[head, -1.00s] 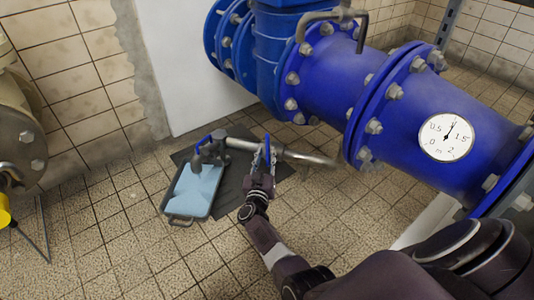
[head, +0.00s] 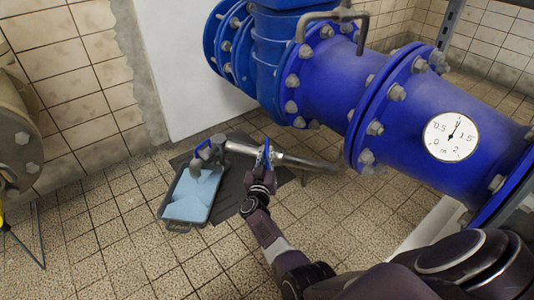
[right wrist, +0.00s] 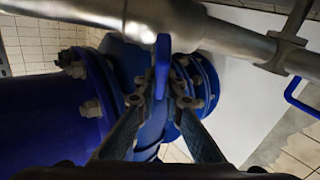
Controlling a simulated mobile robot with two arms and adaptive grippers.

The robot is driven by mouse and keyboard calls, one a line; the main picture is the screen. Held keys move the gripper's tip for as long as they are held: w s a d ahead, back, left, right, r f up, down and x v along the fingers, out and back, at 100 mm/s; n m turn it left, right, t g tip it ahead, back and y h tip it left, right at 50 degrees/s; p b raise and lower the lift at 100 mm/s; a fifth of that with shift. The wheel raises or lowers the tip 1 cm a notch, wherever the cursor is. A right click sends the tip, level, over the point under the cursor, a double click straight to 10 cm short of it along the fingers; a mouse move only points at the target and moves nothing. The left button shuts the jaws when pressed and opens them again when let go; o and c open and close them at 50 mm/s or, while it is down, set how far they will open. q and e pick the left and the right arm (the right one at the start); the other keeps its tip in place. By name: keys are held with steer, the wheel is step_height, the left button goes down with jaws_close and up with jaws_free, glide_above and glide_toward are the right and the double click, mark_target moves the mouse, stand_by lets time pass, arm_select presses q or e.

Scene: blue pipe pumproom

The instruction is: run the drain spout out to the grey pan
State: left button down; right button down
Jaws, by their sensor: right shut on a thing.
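The drain spout is a bare metal pipe (head: 300,160) low beside the big blue pipe, with a blue-handled tap end (head: 203,155) at its left. That end appears over the near-left pan; whether it touches the rim I cannot tell. The grey pan (head: 178,226) lies on the floor with a pale blue surface inside. My right gripper (head: 265,168) is at the metal pipe, shut on a blue lever (right wrist: 162,65). In the right wrist view its fingertips (right wrist: 160,98) close around the lever's lower end, below the metal pipe (right wrist: 235,38). My left gripper is not in view.
The blue flanged pipe (head: 330,75) with a round gauge (head: 450,137) fills the right side. A dark mat (head: 232,190) lies under the pan. A beige flanged pipe (head: 20,125) stands at the left edge. Tiled floor in front of the pan is clear.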

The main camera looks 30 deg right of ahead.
steer(key=shift+f, duration=0.1)
steer(key=m+b, duration=0.1)
steer(key=m+g+h, duration=0.1)
steer(key=shift+a+f+m+b, duration=0.1)
steer(key=shift+f+m+b, duration=0.1)
steer(key=shift+m+b, duration=0.15)
steer(key=shift+r+m+g+h+b, duration=0.1)
steer(key=shift+m+g+h+b, duration=0.4)
steer(key=shift+m+g+h, duration=0.3)
steer(key=shift+r, duration=0.1)
steer(key=c, duration=2)
jaws_free()
steer(key=shift+c, duration=0.2)
